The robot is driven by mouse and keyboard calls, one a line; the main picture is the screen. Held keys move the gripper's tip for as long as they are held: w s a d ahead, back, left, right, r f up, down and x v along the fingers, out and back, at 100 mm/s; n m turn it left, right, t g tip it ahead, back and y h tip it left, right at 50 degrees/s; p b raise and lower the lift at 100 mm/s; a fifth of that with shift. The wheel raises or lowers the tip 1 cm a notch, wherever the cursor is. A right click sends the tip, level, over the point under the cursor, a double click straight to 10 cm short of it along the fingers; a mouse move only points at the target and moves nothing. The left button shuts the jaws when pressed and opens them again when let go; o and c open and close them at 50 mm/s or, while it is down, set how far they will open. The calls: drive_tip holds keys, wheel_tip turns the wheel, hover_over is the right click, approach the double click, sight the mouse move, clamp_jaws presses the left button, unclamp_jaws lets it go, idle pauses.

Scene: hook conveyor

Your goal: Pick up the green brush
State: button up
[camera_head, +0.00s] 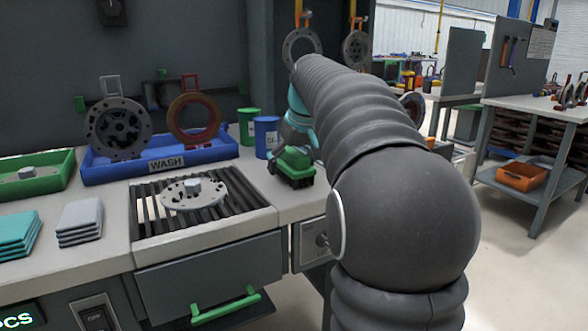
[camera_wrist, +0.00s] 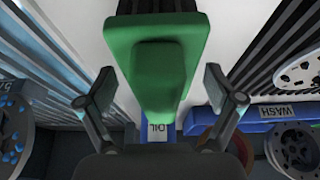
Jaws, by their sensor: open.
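The green brush (camera_head: 294,165) stands on the light worktop, right of the slatted grate, with dark bristles beneath its green body. In the wrist view the brush (camera_wrist: 158,52) fills the upper middle, with its handle block towards me. My gripper (camera_wrist: 157,80) is open, with one finger on each side of the brush and a visible gap on both sides. It holds nothing. In the head view my arm hides most of the gripper beside the brush.
A blue WASH tray (camera_head: 165,162) holding round metal parts stands behind the slatted grate (camera_head: 150,215). A green cup (camera_head: 249,126) and a blue cup (camera_head: 266,138) stand close behind the brush. Folded grey cloths (camera_head: 80,222) lie left of the grate.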

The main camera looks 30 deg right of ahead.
sight(293, 150)
drive_tip(key=c, duration=1.3)
drive_tip(key=shift+c, duration=0.2)
drive_tip(key=shift+r, duration=0.5)
drive_tip(key=r, duration=0.2)
drive_tip(key=r+p, duration=0.1)
drive_tip(key=r, duration=0.1)
drive_tip(key=shift+s+d, duration=0.2)
drive_tip(key=shift+d, duration=0.05)
drive_tip(key=s+d+r, duration=0.6)
drive_tip(key=s, duration=0.3)
drive_tip(key=shift+d+p, duration=0.15)
drive_tip(key=shift+p, duration=0.25)
